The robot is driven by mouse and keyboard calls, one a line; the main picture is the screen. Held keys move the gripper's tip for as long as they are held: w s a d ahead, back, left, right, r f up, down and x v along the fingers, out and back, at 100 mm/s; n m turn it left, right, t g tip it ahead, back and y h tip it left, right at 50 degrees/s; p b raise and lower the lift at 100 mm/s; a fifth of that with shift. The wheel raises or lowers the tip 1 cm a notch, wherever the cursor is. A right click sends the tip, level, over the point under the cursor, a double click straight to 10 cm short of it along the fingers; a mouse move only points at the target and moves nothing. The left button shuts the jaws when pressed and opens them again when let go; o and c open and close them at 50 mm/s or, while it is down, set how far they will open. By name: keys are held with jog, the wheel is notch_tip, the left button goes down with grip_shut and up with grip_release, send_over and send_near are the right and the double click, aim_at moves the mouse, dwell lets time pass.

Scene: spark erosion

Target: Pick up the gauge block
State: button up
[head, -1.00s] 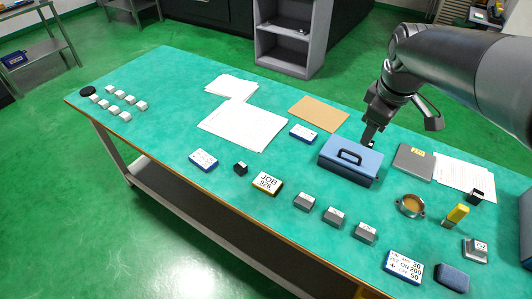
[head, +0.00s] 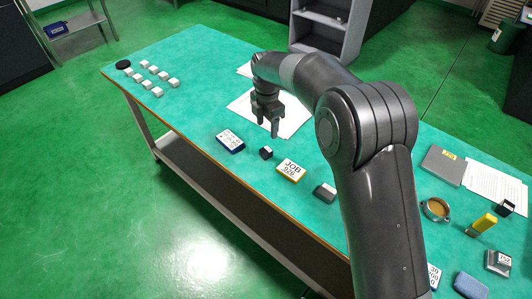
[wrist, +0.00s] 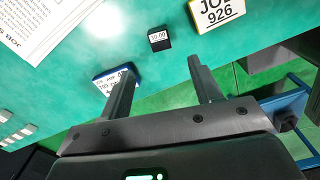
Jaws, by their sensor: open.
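A small dark block (head: 266,153) with a white label lies on the green table, between a blue-edged label plate and the yellow JOB 926 sign. It appears to be the gauge block. In the wrist view the dark block (wrist: 159,39) has a label that seems to read 10.00, and it lies ahead of the gap between my fingers. My gripper (head: 268,132) is open and points down, above the table and just behind the block. In the wrist view my gripper (wrist: 162,75) has its two fingers wide apart with nothing between them.
The blue-edged label plate (head: 230,141) is close on the left; the JOB 926 sign (head: 292,170) is on the right. Paper sheets (head: 240,106) lie behind my gripper. A grey block (head: 325,191) sits farther right.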

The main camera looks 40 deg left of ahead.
send_over(266, 150)
notch_tip(266, 150, down, 6)
jog(key=shift+s, duration=0.1)
notch_tip(266, 150, down, 5)
jog(key=shift+f, duration=0.1)
jog(key=c, duration=1.2)
grip_shut()
